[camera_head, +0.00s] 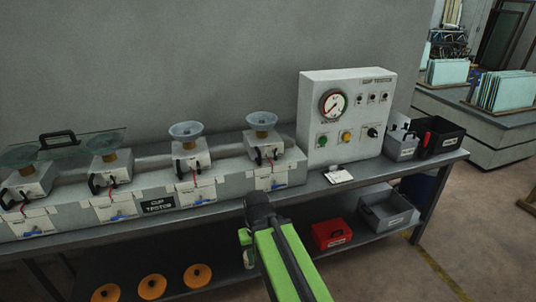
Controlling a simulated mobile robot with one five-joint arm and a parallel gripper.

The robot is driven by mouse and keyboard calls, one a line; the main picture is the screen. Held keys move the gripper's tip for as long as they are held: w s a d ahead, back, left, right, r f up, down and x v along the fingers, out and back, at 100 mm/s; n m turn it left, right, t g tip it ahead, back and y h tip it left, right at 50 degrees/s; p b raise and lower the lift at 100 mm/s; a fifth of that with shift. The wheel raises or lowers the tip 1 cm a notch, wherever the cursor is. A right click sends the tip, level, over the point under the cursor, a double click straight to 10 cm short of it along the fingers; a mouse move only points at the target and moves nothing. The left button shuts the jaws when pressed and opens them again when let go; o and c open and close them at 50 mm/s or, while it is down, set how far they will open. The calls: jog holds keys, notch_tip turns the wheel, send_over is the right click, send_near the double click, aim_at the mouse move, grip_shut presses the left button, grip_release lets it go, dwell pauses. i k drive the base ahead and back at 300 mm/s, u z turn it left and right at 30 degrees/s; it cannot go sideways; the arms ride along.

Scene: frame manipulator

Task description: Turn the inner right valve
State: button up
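A grey cup tester (155,206) runs along the bench with a row of white stations. The third station from the left (190,157) bears a clear suction cup (185,131); below it is a small blue valve handle (200,201). The rightmost station (268,149) has a similar cup (261,120) and blue handle (278,186). The two left stations have blue handles (118,217) (35,233) and a glass pane with a black handle over them. My green arm reaches up from the bottom, its dark end in front of the bench, apart from the handles. Fingertips are not discernible.
A control box (345,118) with a gauge and buttons stands right of the tester. Small bins (440,137) sit at the bench's right end. Red (332,233) and grey (387,212) bins and orange discs (151,286) are on the lower shelf. Floor on the right is open.

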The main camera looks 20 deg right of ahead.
aim_at(201, 201)
jog(key=k, duration=1.3)
jog(key=u, duration=0.6)
jog(key=i, duration=1.45)
jog(key=u, duration=0.75)
